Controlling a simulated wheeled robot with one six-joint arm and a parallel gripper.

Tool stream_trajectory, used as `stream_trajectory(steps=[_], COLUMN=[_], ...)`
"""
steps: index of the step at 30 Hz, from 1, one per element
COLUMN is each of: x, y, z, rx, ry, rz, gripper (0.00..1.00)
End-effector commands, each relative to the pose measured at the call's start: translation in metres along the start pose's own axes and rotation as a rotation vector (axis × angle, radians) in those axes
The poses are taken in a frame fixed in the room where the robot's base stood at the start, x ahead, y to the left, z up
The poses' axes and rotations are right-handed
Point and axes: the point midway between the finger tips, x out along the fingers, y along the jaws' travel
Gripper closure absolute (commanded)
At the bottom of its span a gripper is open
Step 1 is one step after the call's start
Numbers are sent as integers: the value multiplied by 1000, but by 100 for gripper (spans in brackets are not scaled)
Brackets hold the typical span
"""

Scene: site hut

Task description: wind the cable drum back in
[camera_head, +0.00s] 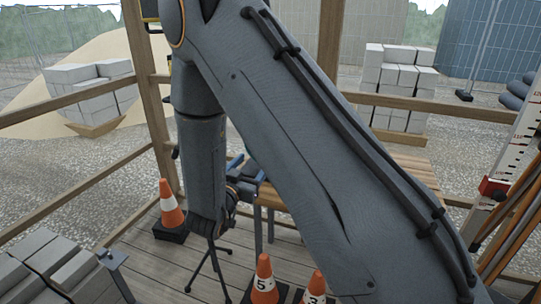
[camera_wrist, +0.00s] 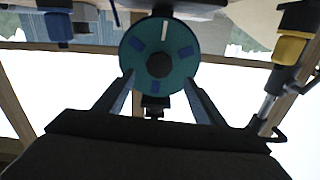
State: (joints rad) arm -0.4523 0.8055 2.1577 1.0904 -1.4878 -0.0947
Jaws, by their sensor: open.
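The cable drum (camera_wrist: 160,40) shows in the wrist view as a round teal disc with blue patches, a pale stripe and a dark hub. My gripper (camera_wrist: 158,78) is open, its two fingers apart on either side of the disc's lower part. I cannot tell whether they touch it. No crank handle or loose cable can be made out. In the head view my arm covers the middle of the picture, and the drum and my fingertips cannot be made out behind it.
Orange cones (camera_head: 171,207) stand on the plank floor, two more at the front (camera_head: 264,280). A wooden table (camera_head: 412,165) is partly behind my arm. Grey blocks (camera_head: 45,262) lie front left. A red-and-white staff (camera_head: 515,150) leans right.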

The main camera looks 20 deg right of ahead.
Motion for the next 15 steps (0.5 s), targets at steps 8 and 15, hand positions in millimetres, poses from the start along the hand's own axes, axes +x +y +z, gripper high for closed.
stream_trajectory(steps=[8, 15], x=[32, 64], y=[1, 0], z=[-1, -1], rx=[14, 13], ry=[0, 0], rz=[3, 0], gripper=[37, 37])
